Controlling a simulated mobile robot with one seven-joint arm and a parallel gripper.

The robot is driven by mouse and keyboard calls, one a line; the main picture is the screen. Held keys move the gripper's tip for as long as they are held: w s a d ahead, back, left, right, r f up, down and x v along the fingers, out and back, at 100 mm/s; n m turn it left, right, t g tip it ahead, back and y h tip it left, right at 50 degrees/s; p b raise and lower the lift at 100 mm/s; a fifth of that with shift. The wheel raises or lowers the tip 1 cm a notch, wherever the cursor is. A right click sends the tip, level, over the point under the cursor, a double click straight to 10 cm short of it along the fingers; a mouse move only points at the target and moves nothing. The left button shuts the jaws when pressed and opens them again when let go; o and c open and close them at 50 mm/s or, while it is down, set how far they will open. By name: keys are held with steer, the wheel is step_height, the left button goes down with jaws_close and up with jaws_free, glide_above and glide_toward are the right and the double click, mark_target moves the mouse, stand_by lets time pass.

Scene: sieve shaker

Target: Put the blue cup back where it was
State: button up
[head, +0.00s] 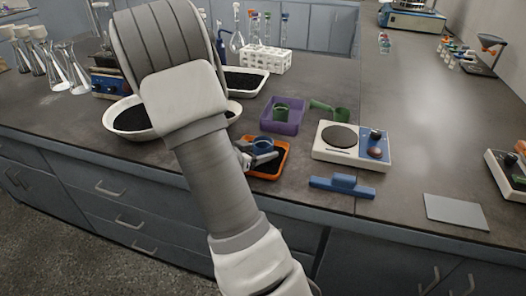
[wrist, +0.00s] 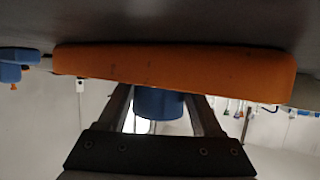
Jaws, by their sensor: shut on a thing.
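The blue cup (head: 263,146) is held at the orange tray (head: 284,160) near the front edge of the bench. My gripper (head: 250,156) reaches in from the left and is shut on the cup. In the wrist view, which looks upside down, the cup (wrist: 160,104) shows between my two fingers (wrist: 162,112), and the tray's orange wall (wrist: 170,74) hides part of it. I cannot tell whether the cup touches the tray floor.
A purple tray (head: 275,126) with a green cup (head: 281,113) stands behind. A hotplate (head: 330,154) and a blue block (head: 342,186) are to the right. A white bowl (head: 110,118) of dark grains is left.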

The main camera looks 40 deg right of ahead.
steer(key=o, duration=1.5)
steer(key=shift+f, duration=0.15)
